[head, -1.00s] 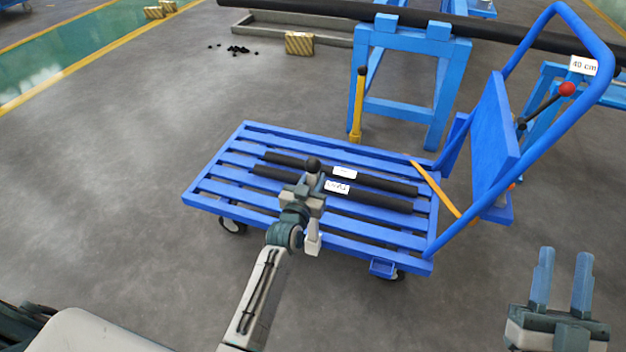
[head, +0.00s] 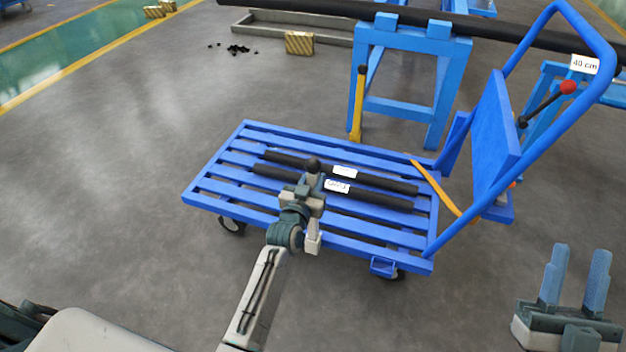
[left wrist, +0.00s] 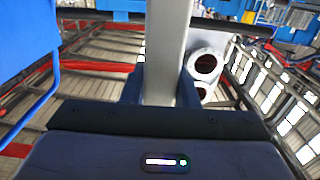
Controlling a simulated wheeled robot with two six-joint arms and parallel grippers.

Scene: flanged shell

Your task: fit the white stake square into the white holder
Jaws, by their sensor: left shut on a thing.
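My left gripper (head: 308,196) is over the blue slatted cart in the head view. It is shut on a pale bar, which I take for the white stake square (head: 313,240); its pale lower end shows below the gripper. In the left wrist view the stake (left wrist: 167,45) stands upright between the two fingers. A dark ball shows just above the gripper. I cannot make out the white holder in either view. My right gripper (head: 577,272) is at the lower right, with its two blue fingers apart and nothing between them.
The blue cart (head: 212,198) carries two black bars (head: 384,201) with white labels. Its tall push handle (head: 607,50) rises at the right. A blue trestle (head: 366,85) and a yellow lever (head: 357,110) stand behind it.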

